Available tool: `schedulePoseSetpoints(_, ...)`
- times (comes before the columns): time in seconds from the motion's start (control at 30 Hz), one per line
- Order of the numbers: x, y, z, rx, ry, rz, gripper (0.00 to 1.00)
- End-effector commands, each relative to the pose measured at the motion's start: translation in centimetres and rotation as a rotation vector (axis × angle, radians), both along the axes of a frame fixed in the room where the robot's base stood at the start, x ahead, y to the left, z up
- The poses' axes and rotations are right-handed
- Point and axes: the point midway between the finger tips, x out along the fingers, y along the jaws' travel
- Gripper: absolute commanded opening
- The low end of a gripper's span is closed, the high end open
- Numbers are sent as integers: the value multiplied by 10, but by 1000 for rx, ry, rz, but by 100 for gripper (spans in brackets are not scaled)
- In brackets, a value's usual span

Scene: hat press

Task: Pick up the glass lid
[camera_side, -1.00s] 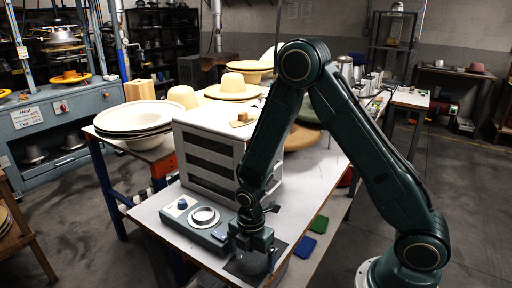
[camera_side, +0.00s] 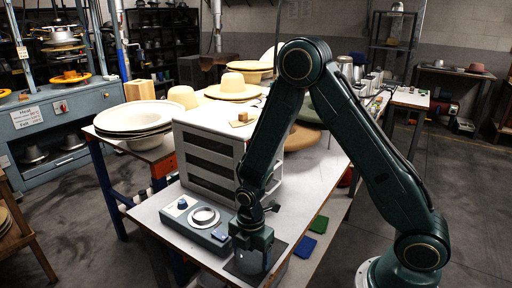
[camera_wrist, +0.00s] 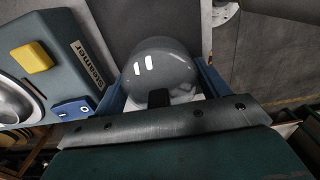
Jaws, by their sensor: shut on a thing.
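The glass lid (camera_wrist: 160,65) is a grey, see-through dome with two bright reflections in the wrist view. It sits between the two blue fingers of my gripper (camera_wrist: 163,84), which are shut on it. A small black knob-like part shows at its near side. In the side view my gripper (camera_side: 252,258) is low over the dark square mat (camera_side: 237,272) at the table's front, and its fingers mostly hide the lid. I cannot tell whether the lid touches the mat.
The steamer (camera_side: 200,218), a blue-grey box with a metal ring, stands just left of my gripper. A slatted grey box (camera_side: 205,155) stands behind it. Green (camera_side: 319,224) and blue (camera_side: 305,246) pads lie to the right. Hats and more gear fill the table behind.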

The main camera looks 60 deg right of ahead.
Motion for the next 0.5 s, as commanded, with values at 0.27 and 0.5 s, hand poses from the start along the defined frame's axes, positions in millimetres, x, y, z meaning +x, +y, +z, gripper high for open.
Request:
schedulePoseSetpoints(0.27,1,0,17,0,-2,0,51)
schedulePoseSetpoints(0.5,1,0,48,0,-6,0,51)
